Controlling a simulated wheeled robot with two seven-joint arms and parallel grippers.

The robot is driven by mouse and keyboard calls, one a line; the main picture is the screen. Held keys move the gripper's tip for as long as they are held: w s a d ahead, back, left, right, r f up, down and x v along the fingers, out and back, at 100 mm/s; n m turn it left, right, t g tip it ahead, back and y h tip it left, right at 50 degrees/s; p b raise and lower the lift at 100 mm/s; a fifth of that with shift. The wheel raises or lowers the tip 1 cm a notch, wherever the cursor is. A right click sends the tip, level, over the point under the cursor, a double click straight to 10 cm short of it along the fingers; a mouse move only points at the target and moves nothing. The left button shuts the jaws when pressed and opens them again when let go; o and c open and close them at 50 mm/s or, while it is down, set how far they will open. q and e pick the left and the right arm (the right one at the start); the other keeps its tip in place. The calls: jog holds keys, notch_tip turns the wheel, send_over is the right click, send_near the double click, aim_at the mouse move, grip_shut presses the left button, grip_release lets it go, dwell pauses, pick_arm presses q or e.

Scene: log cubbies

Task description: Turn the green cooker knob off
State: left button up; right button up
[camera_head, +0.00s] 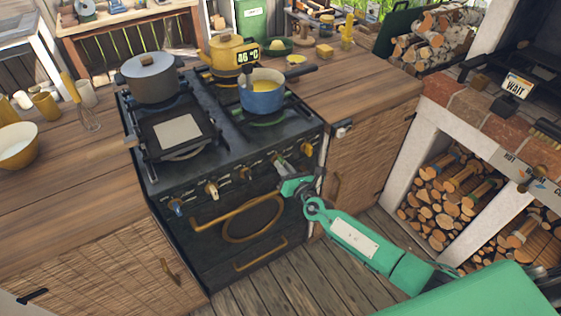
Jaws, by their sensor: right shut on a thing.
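The black cooker (150,172) stands between two wooden counters, with a row of knobs on its sloping front panel. My left gripper is not in view.
A bronze oven handle (220,212) sits below. A grey pot (150,80) and a yellow kettle (232,52) stand on the cooker. The floor in front is clear.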

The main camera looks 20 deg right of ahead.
jog(key=n+p, duration=0.1)
jog(key=n, duration=0.2)
jog(key=shift+f+n, duration=0.1)
jog(key=shift+n, duration=0.4)
jog(key=o, duration=0.7)
jog(key=shift+o, duration=0.2)
jog(key=shift+s, duration=0.1)
jog(key=v, duration=0.7)
jog(key=shift+p, duration=0.45)
